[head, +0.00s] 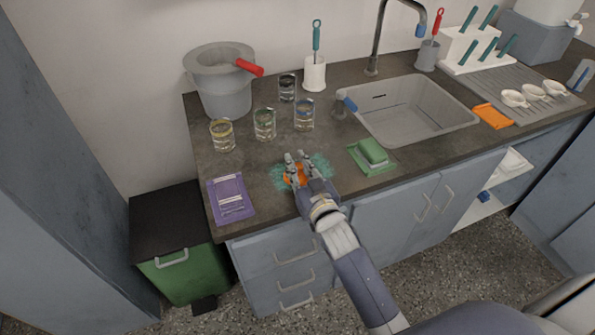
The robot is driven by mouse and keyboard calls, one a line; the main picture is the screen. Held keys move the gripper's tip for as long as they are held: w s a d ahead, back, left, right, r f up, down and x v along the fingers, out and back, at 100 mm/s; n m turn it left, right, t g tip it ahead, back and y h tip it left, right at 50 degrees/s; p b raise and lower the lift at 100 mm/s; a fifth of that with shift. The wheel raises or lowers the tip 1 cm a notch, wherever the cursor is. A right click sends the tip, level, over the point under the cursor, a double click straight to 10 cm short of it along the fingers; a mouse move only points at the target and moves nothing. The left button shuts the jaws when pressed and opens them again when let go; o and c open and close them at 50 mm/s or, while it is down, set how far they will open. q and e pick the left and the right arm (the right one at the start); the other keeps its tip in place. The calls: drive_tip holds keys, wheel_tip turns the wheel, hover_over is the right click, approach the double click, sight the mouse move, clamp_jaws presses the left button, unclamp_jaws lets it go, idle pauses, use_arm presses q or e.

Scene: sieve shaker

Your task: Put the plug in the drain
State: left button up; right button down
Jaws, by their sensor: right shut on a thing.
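My right gripper (297,161) is over the front of the counter, left of the sink, and is shut on a small orange thing (294,179). I cannot tell for sure that this is the plug, as the fingers partly cover it. A teal, fringed cloth or scrubber (318,166) lies under and around it. The grey sink basin (430,122) is to the right and looks empty. A dark slot (379,96) shows in its back wall; I cannot make out the drain hole clearly. My left gripper is not in view.
A green sponge (372,151) on a green tray lies between gripper and sink. Several glasses (264,124) stand behind the gripper. A purple item (231,196) lies left. The faucet (373,62) rises behind the basin; an orange cloth (492,116) lies right of it.

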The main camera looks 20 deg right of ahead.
drive_tip(key=shift+r, duration=0.1)
drive_tip(key=shift+f, duration=0.2)
drive_tip(key=c, duration=1.4)
unclamp_jaws()
drive_tip(key=shift+c, duration=0.2)
